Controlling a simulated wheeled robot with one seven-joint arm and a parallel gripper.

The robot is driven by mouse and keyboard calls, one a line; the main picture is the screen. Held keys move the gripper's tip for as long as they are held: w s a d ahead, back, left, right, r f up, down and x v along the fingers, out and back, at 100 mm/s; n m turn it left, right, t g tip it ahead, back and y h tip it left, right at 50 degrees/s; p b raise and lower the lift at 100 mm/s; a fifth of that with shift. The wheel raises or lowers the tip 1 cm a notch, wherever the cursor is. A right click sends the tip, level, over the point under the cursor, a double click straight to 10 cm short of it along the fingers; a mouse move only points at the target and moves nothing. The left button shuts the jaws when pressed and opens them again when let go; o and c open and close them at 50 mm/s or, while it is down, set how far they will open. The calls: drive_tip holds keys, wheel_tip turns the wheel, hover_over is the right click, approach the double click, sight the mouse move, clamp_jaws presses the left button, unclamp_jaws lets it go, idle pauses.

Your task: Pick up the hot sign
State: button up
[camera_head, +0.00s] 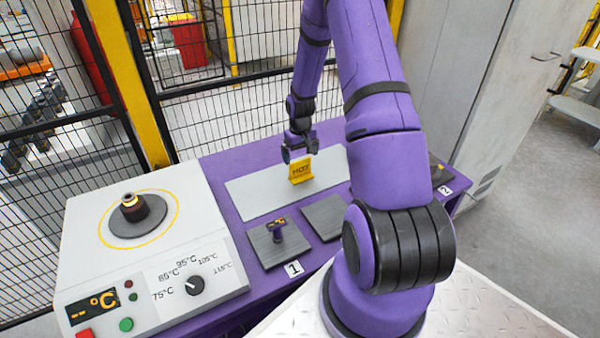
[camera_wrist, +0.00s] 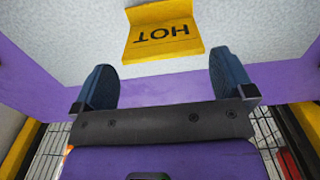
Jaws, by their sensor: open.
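The hot sign (camera_head: 300,171) is a small yellow bent plate with dark "HOT" lettering. It stands on a light grey plate (camera_head: 250,193) on the purple table. In the wrist view the sign (camera_wrist: 163,38) lies ahead of the fingers, its lettering upside down. My gripper (camera_head: 303,150) is just above and behind the sign in the head view. In the wrist view my gripper (camera_wrist: 161,84) is open, its two dark fingers spread wider than the sign. Nothing is between the fingers, and the sign appears apart from them.
A heater box (camera_head: 150,255) with a dial and buttons stands at the left, a dark ringed part (camera_head: 140,208) on its top. A dark pad with a small purple-and-yellow part (camera_head: 278,230) lies by label 1. A black mesh fence (camera_head: 225,115) runs behind the table.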

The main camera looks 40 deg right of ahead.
sight(301, 176)
drive_tip(key=shift+s+a+f, duration=0.1)
drive_tip(key=shift+f, duration=1.25)
drive_tip(key=shift+s+a+f, duration=0.1)
drive_tip(key=shift+f, duration=1.25)
drive_tip(key=c, duration=0.6)
drive_tip(key=shift+r, duration=0.1)
drive_tip(key=shift+c, duration=0.2)
